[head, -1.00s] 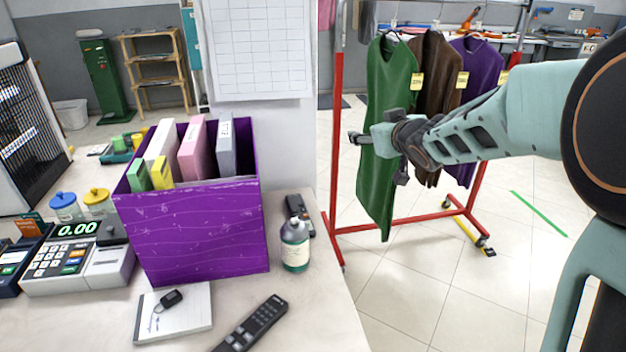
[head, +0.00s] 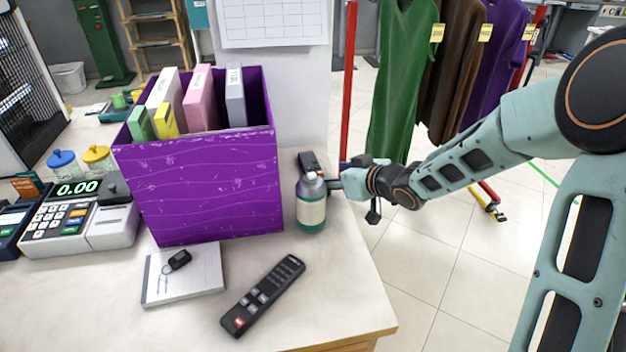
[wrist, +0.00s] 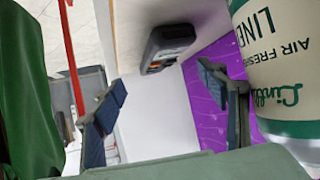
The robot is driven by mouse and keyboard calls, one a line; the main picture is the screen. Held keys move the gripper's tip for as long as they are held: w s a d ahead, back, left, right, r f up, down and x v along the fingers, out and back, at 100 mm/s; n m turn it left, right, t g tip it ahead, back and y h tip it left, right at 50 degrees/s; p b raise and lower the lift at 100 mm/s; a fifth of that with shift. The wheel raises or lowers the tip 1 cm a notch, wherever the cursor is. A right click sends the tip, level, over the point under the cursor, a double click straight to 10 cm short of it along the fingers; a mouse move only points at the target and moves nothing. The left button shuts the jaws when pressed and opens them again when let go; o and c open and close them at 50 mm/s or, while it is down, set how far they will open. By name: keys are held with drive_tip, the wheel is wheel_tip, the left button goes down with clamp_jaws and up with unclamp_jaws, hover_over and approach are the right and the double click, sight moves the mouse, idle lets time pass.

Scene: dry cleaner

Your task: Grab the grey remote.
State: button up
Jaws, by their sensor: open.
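A dark grey remote (head: 263,296) with several buttons, one red, lies slantwise on the front of the counter, right of a notepad. It does not show in the wrist view. My gripper (head: 338,184) is at the counter's right edge, beyond the remote and beside a spray bottle. In the wrist view my gripper (wrist: 165,95) is open, with nothing between its fingers. The bottle hides part of the fingers in the head view; I cannot tell whether they touch it.
The air freshener bottle (head: 311,207) stands close to my gripper and looms in the wrist view (wrist: 285,60). A dark handheld device (head: 308,161) lies behind it. A purple file box (head: 205,190), notepad (head: 195,282) and key fob (head: 179,260) are left. Garments (head: 400,80) hang behind.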

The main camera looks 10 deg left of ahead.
sight(316, 171)
drive_tip(key=b+x, duration=0.2)
drive_tip(key=x, duration=0.5)
drive_tip(key=shift+w+a+r, duration=0.1)
drive_tip(key=shift+w+a, duration=0.05)
drive_tip(key=shift+a, duration=0.05)
drive_tip(key=c, duration=1.6)
